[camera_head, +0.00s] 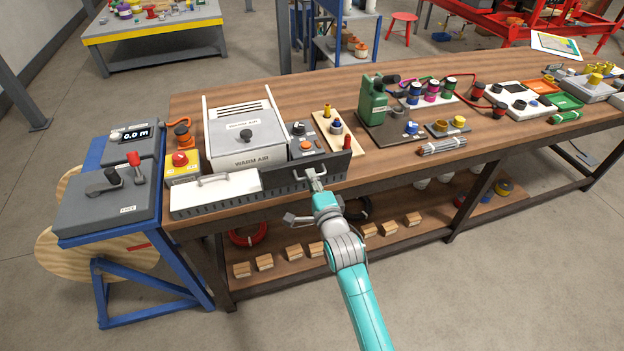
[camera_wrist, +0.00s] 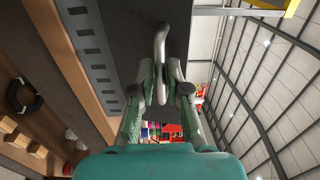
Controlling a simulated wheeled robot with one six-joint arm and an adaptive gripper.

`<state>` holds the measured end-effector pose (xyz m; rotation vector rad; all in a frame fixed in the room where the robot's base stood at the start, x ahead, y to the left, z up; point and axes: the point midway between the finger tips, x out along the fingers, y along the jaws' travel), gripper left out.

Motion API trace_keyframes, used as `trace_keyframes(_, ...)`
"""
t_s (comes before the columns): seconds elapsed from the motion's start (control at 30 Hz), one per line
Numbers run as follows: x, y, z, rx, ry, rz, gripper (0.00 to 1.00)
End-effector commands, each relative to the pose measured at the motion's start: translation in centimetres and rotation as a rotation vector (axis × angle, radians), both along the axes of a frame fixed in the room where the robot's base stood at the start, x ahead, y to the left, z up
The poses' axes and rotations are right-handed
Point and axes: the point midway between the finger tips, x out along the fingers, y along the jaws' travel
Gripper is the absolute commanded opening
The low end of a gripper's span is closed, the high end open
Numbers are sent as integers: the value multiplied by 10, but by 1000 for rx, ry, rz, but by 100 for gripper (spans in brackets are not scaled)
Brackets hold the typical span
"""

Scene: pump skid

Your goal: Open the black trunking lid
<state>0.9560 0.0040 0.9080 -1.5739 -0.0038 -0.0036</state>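The black trunking lid (camera_head: 284,182) stands raised on edge at the front of the workbench, its dark face toward me. It fills the upper middle of the wrist view (camera_wrist: 132,30). Its grey bar handle (camera_head: 311,171) is on that face. My gripper (camera_head: 316,181) is at the handle, and in the wrist view its two fingers (camera_wrist: 161,78) lie on either side of the bar, closed on it. The slotted grey trunking (camera_head: 218,210) runs below. The trunking's inside under the black lid is hidden.
A white lid (camera_head: 216,193) lies flat on the trunking to the left. Close behind stand a warm air box (camera_head: 242,140), a grey control box (camera_head: 306,147) and a red-handled part (camera_head: 347,143). Open floor lies in front of the bench.

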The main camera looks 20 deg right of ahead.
Motion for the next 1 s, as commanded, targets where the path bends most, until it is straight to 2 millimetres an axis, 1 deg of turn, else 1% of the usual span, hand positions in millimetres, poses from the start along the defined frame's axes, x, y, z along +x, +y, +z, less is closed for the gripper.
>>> trace_keyframes(0.37,0,0,-1,0,-7,-1,0)
trace_keyframes(0.8,-11,2,-15,1,-206,10,0)
trace_keyframes(1.0,-14,1,-18,1,-262,3,0)
